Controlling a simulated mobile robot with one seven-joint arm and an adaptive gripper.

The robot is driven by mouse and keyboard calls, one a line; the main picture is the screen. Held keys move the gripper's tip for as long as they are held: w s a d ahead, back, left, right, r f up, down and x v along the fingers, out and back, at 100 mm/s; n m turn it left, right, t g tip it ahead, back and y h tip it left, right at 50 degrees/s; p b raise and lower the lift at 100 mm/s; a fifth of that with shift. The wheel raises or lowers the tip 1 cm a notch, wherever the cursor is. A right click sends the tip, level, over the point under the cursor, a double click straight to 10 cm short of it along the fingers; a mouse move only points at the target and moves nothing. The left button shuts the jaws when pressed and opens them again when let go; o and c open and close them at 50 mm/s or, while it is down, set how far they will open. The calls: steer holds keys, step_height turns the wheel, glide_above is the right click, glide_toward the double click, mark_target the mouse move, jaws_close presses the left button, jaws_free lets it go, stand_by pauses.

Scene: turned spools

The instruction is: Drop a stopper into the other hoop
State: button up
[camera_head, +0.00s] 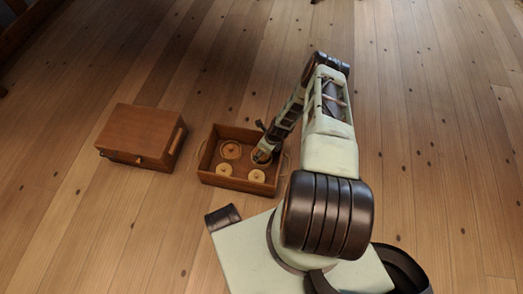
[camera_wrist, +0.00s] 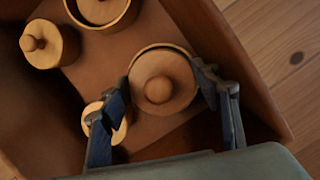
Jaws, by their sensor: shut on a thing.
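My gripper (camera_wrist: 170,98) is shut on a round wooden stopper (camera_wrist: 163,82) with a central knob, one finger on each side. The rim of a hoop (camera_wrist: 150,48) shows as a thin arc around the stopper's upper edge; I cannot tell whether the stopper is above it or inside. Another hoop (camera_wrist: 128,20) has a knobbed stopper (camera_wrist: 102,8) within it; this hoop is also in the head view (camera_head: 231,150). Two loose stoppers stand on the box floor, one at left (camera_wrist: 48,44) and one (camera_wrist: 118,128) partly behind a finger. In the head view my gripper (camera_head: 262,157) reaches into the back right of the box.
The open wooden box (camera_head: 205,155) has low walls around all the pieces and side handles. A closed wooden chest (camera_head: 140,132) stands to its left with a gap of floor between. The plank floor (camera_head: 200,60) behind is clear.

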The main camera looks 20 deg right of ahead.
steer(key=shift+f, duration=0.2)
stand_by(0.6)
steer(key=o, duration=1.3)
steer(key=shift+o, duration=0.4)
steer(key=shift+o, duration=1.4)
steer(key=shift+w, duration=0.1)
steer(key=shift+d+r, duration=0.1)
steer(key=shift+r, duration=0.15)
steer(key=shift+r+p, duration=0.45)
steer(key=shift+r, duration=0.05)
steer(key=shift+r, duration=0.1)
